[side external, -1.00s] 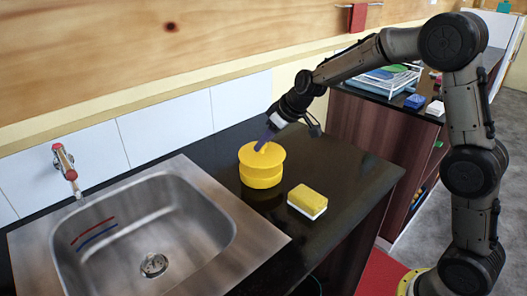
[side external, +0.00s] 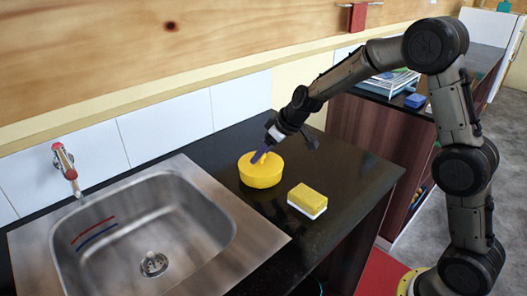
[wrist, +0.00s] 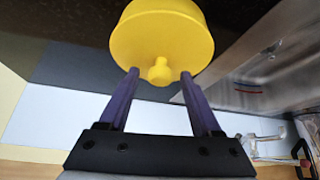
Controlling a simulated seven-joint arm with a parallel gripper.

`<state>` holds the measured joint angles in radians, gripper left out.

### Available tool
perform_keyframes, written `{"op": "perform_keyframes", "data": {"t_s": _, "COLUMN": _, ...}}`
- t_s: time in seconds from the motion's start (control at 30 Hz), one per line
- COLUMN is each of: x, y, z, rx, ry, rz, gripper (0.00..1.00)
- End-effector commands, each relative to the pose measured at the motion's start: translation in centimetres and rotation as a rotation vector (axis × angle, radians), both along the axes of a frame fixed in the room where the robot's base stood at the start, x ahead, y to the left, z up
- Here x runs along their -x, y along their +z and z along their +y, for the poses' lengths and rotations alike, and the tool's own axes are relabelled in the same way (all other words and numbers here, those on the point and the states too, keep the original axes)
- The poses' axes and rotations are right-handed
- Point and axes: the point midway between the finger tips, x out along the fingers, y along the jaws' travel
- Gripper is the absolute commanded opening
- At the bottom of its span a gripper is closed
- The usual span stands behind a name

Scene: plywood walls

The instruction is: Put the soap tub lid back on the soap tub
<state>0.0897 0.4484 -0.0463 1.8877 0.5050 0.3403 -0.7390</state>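The yellow soap tub (side external: 262,179) stands upright on the dark counter, right of the sink. The yellow soap tub lid (side external: 250,160) sits level on top of it with no visible gap, and the two look like one low cylinder. The lid (wrist: 160,30) and its round knob (wrist: 160,72) also show in the wrist view. My gripper (side external: 260,156) reaches down to the lid at a slant from the upper right. In the wrist view its purple fingers are parted on either side of the knob, with space between them and it. The tub is hard to tell from the lid there.
A yellow and white sponge (side external: 307,201) lies on the counter (side external: 345,180) just right of the tub. The steel sink (side external: 150,225) is to the left, with a red-handled tap (side external: 65,165) behind it. A tiled wall (side external: 165,125) runs behind the counter.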

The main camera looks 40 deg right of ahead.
Motion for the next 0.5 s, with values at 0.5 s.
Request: {"op": "perform_keyframes", "data": {"t_s": 0.5, "x": 1.8, "y": 3.4, "z": -0.4, "rx": 0.001, "ry": -0.001, "rz": -0.004, "gripper": 0.65}}
